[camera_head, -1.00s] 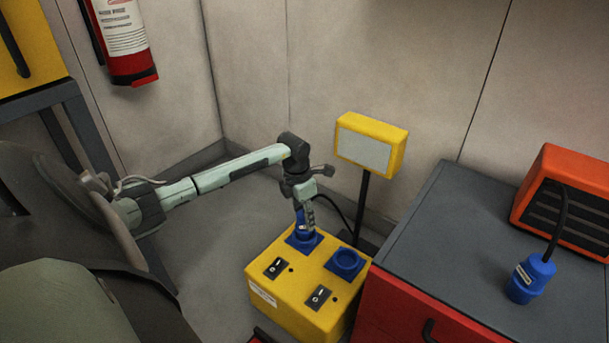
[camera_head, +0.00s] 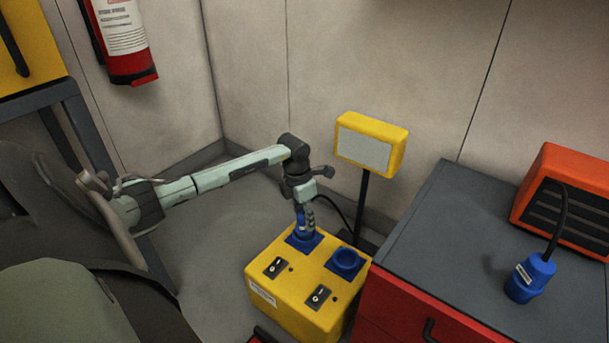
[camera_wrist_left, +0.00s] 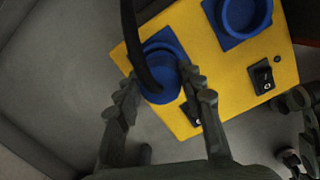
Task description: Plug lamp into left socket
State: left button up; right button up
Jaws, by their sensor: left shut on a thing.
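The yellow lamp (camera_head: 371,146) stands upright on a dark post behind the yellow power box (camera_head: 290,296). My left gripper (camera_head: 305,222) points down over the left socket (camera_head: 316,243) and is shut on the blue lamp plug (camera_head: 300,226). The plug is upright at the left socket; the fingers and the plug hide how deep it sits. In the left wrist view, the plug (camera_wrist_left: 162,78) is between the fingers, with its black cable (camera_wrist_left: 134,42) crossing in front. The right socket (camera_head: 345,262) is empty.
Two black switches (camera_head: 275,267) sit on the box top in front of the sockets. At right, a grey-topped red cabinet (camera_head: 440,230) carries an orange heater (camera_head: 570,200) and another blue plug (camera_head: 530,279). A fire extinguisher (camera_head: 124,40) hangs at upper left.

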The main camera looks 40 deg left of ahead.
pick_arm(q)
jog(key=shift+f+b, duration=0.3)
jog(key=shift+f, duration=0.15)
jog(key=o, duration=1.1)
jog(key=shift+c, duration=0.2)
